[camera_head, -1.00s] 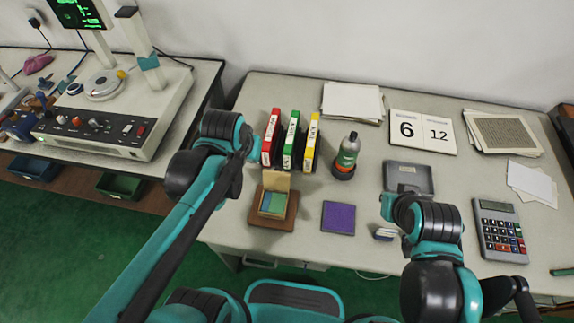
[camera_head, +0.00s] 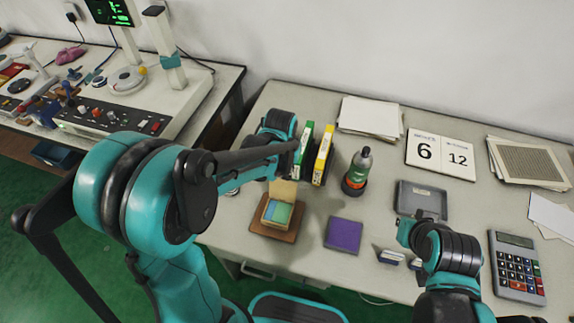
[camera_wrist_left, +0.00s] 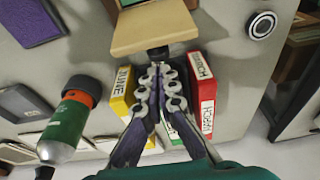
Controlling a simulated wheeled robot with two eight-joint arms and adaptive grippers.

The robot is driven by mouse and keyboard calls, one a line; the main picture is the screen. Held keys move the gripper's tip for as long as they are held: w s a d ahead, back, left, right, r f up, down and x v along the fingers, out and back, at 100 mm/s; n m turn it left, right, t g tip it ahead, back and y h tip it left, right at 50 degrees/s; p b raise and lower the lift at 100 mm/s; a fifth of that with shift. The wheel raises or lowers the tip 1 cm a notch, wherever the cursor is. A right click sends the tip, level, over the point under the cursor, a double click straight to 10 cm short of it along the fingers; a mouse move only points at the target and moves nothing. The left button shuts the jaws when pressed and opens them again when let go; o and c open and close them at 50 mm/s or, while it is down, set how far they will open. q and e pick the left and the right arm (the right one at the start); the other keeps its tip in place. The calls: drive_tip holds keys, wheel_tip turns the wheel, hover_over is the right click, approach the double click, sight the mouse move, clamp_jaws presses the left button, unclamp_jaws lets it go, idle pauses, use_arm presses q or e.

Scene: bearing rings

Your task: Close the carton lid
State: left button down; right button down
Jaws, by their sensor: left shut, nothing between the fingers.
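The small carton (camera_head: 266,213) stands on a brown base on the desk, with colored contents inside. Its tan lid (camera_head: 284,189) stands up at the back edge, open. In the left wrist view the lid (camera_wrist_left: 155,32) is a tan panel above the fingertips, with the carton's edge beyond it. My left gripper (camera_wrist_left: 157,66) is shut and empty, its tips just behind the lid; contact cannot be told. In the head view the left arm hides the fingers. My right arm reaches over the desk's right part, but its fingers do not show.
Green (camera_head: 302,150) and yellow (camera_head: 323,155) binders stand close behind the carton; a red binder (camera_wrist_left: 202,85) shows in the wrist view. A bottle (camera_head: 357,170) and purple pad (camera_head: 343,235) are to the right. A round ring (camera_wrist_left: 262,25) lies beside the carton.

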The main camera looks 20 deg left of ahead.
use_arm(q)
drive_tip(key=shift+x, duration=1.1)
drive_tip(key=shift+s+r, duration=0.1)
drive_tip(key=shift+r, duration=0.05)
